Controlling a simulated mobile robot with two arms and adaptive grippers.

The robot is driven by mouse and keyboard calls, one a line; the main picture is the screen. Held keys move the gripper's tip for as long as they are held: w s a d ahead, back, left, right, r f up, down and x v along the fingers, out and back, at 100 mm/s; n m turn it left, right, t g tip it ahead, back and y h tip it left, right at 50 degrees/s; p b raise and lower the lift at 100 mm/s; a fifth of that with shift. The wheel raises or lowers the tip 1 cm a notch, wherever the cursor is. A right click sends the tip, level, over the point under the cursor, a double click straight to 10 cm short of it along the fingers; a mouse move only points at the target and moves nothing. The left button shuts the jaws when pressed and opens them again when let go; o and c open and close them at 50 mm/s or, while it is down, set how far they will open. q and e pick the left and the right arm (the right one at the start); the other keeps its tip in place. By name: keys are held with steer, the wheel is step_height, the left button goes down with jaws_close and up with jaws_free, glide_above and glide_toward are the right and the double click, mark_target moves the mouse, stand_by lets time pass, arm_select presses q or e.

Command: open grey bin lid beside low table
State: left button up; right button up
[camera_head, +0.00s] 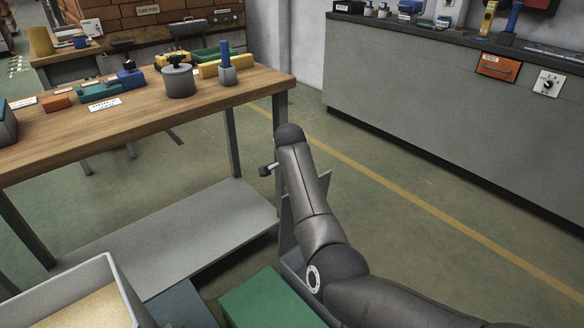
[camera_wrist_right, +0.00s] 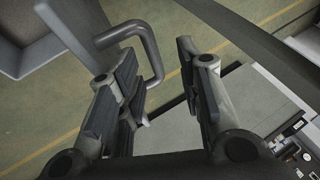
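A grey bin (camera_head: 291,262) stands beside the low table, mostly hidden by my right arm. A grey panel, apparently its lid (camera_head: 322,188), stands steeply tilted behind the arm. In the right wrist view, a grey panel (camera_wrist_right: 70,45) carries a bent bar handle (camera_wrist_right: 152,52). My right gripper (camera_wrist_right: 158,95) is open; the handle shows beyond and partly between its fingers, partly hidden by the left one. I cannot tell whether they touch. In the head view my arm mostly hides this gripper. My left gripper is not in view.
The wooden table (camera_head: 150,120) holds several tools and blocks, with a grey lower shelf (camera_head: 180,235). A green box (camera_head: 262,302) and a grey open bin (camera_head: 118,285) are at the bottom. A grey counter (camera_head: 450,95) runs along the right; floor between is clear.

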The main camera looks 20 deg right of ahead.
steer(key=shift+v, duration=2.95)
steer(key=shift+s+a+f, duration=0.1)
steer(key=shift+f, duration=0.05)
